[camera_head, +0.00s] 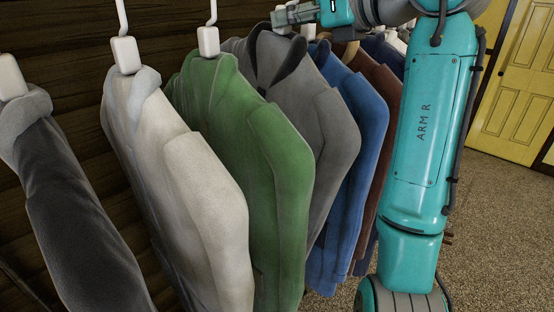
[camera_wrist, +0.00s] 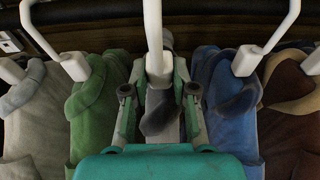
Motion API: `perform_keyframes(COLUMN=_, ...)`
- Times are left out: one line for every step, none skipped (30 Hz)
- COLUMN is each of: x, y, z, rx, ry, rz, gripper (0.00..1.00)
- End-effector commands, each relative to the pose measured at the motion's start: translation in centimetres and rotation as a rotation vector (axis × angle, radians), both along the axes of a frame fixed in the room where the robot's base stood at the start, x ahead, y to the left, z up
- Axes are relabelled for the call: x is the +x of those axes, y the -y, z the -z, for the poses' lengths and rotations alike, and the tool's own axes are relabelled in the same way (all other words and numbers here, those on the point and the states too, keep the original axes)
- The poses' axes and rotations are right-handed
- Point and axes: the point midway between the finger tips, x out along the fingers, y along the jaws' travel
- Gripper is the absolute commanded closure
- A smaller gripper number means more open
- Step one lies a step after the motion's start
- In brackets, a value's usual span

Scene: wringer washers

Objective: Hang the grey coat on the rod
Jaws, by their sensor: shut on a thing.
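The grey coat (camera_head: 300,110) hangs upright in the row, between the green and blue coats. Its collar is dark and also shows in the wrist view (camera_wrist: 160,118). My gripper (camera_head: 285,15) is at the top of this coat, shut on its white hanger (camera_wrist: 155,50) just above the collar. The hanger's neck rises between my fingers in the wrist view (camera_wrist: 157,80). The top of its hook is out of frame, so I cannot tell whether it rests on the rod. The rod cannot be clearly made out in either view.
A green coat (camera_head: 235,150) and a cream coat (camera_head: 175,150) hang close on the left, with a dark grey garment (camera_head: 75,215) farther left. Blue (camera_head: 350,130) and brown (camera_head: 385,90) coats crowd the right. Dark wooden boards (camera_head: 60,60) stand behind. A yellow door (camera_head: 515,95) is far right.

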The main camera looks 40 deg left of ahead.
Motion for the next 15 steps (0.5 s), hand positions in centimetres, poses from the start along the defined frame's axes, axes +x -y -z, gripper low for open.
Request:
perform_keyframes(x=-0.1, y=0.1, z=-0.2, rx=0.005, ry=0.003, rz=-0.001, gripper=1.0)
perform_keyframes(x=-0.1, y=0.1, z=-0.2, rx=0.005, ry=0.003, rz=-0.001, gripper=1.0)
perform_keyframes(x=-0.1, y=0.1, z=-0.2, rx=0.005, ry=0.003, rz=-0.001, gripper=1.0)
perform_keyframes(x=-0.1, y=0.1, z=-0.2, rx=0.005, ry=0.002, rz=0.0, gripper=1.0)
perform_keyframes(x=-0.1, y=0.1, z=-0.2, rx=0.005, ry=0.002, rz=0.0, gripper=1.0)
perform_keyframes(x=-0.1, y=0.1, z=-0.2, rx=0.005, ry=0.002, rz=0.0, gripper=1.0)
perform_keyframes(x=-0.1, y=0.1, z=-0.2, rx=0.005, ry=0.002, rz=0.0, gripper=1.0)
perform_keyframes(x=-0.1, y=0.1, z=-0.2, rx=0.005, ry=0.002, rz=0.0, gripper=1.0)
perform_keyframes(x=-0.1, y=0.1, z=-0.2, rx=0.005, ry=0.002, rz=0.0, gripper=1.0)
perform_keyframes(x=-0.1, y=0.2, z=-0.2, rx=0.005, ry=0.003, rz=0.001, gripper=1.0)
perform_keyframes(x=-0.1, y=0.3, z=-0.2, rx=0.005, ry=0.004, rz=0.0, gripper=1.0)
perform_keyframes(x=-0.1, y=0.6, z=-0.2, rx=0.005, ry=0.004, rz=0.0, gripper=1.0)
perform_keyframes(x=-0.1, y=0.8, z=-0.2, rx=0.005, ry=0.004, rz=0.0, gripper=1.0)
perform_keyframes(x=-0.1, y=1.0, z=-0.2, rx=0.005, ry=0.003, rz=0.001, gripper=1.0)
perform_keyframes(x=-0.1, y=1.4, z=-0.2, rx=0.005, ry=0.003, rz=0.001, gripper=1.0)
